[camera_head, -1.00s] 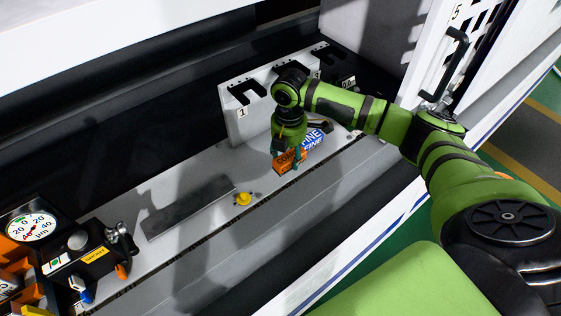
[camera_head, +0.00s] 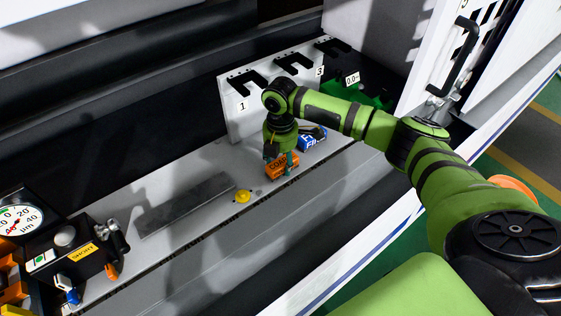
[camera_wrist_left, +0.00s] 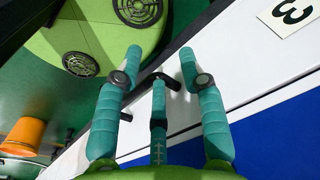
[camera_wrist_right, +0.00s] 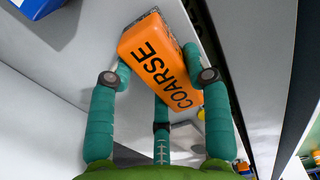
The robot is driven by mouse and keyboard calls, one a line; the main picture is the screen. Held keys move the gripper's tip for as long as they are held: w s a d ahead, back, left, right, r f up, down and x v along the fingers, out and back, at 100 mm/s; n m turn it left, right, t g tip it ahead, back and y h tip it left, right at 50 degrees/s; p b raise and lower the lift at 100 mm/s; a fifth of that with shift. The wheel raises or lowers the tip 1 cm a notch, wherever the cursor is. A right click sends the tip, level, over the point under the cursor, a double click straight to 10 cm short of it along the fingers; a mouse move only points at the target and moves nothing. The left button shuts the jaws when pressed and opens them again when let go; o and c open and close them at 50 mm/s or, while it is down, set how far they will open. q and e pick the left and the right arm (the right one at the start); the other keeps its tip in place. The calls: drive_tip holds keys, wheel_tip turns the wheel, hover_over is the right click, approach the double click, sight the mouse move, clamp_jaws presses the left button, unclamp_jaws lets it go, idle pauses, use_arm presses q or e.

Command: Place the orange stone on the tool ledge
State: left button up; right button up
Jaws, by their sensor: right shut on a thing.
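The orange stone (camera_head: 281,167), marked COARSE, is in my right gripper (camera_head: 281,158) over the grey ledge (camera_head: 225,172). In the right wrist view the orange stone (camera_wrist_right: 163,62) sits between the teal fingers of my right gripper (camera_wrist_right: 160,72), which are shut on it. I cannot tell whether its underside touches the ledge. The blue and white stone (camera_head: 312,140) lies on the ledge just right of it; its blue corner also shows in the right wrist view (camera_wrist_right: 40,5). My left gripper (camera_wrist_left: 155,70) shows spread, empty fingers in the left wrist view.
A flat dark grey bar (camera_head: 186,205) lies on the ledge, with a yellow knob (camera_head: 243,196) at its right end. A white slotted rack (camera_head: 240,122) stands behind the right gripper. A black box marked SHORT (camera_head: 80,255) and a dial gauge (camera_head: 20,222) are at left.

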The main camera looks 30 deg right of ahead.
sight(280, 159)
drive_tip(key=shift+f, duration=0.1)
drive_tip(key=o, duration=1.2)
drive_tip(key=shift+f, duration=0.1)
wheel_tip(280, 159, up, 7)
drive_tip(key=p, duration=0.5)
drive_tip(key=shift+p, duration=0.3)
wheel_tip(280, 159, up, 4)
drive_tip(key=shift+b, duration=0.4)
drive_tip(key=shift+r, duration=0.7)
